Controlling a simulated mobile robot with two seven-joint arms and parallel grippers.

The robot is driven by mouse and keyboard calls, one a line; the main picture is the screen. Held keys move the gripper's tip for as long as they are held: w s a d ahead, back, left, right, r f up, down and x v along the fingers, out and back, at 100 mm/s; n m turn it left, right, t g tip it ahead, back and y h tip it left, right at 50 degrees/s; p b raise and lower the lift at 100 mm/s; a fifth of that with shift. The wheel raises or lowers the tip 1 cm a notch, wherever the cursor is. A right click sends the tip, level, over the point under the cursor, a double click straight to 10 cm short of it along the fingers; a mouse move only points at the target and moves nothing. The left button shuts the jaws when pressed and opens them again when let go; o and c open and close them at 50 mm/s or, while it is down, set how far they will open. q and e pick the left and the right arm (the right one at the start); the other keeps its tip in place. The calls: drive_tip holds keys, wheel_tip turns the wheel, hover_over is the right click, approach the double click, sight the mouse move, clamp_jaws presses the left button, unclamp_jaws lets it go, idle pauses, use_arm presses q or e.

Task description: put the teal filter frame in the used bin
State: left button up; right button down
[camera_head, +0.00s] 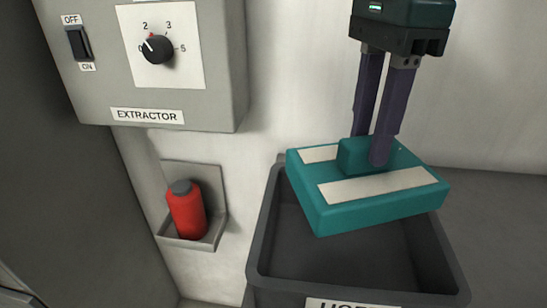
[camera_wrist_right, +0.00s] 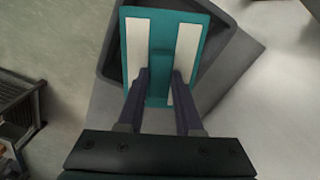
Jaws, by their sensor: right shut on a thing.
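The teal filter frame (camera_head: 400,203) is a flat block with two cream strips and a raised grip in the middle. My right gripper (camera_head: 376,150) is shut on that grip from above. The frame hangs tilted over the open mouth of the dark grey bin (camera_head: 262,233), whose front label is partly cut off at the picture's bottom. In the right wrist view the frame (camera_wrist_right: 160,60) lies between my fingers (camera_wrist_right: 160,88), with the bin's rim (camera_wrist_right: 105,55) around and behind it. The visible bin interior is empty. My left gripper is in neither view.
A grey extractor box (camera_head: 110,85) with a dial (camera_head: 158,49) and an off/on switch (camera_head: 78,43) is on the wall at the upper left. A red bottle (camera_head: 187,211) stands in a small wall holder (camera_head: 213,232) left of the bin. A dark slatted rack (camera_wrist_right: 20,105) shows at the wrist view's left.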

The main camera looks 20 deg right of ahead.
wheel_tip(320, 180, down, 13)
idle(0.3)
drive_tip(key=shift+f+b, duration=0.15)
drive_tip(key=shift+b, duration=0.15)
drive_tip(key=c, duration=1)
unclamp_jaws()
drive_tip(key=o, duration=0.4)
wheel_tip(320, 180, up, 12)
drive_tip(key=shift+r, duration=0.2)
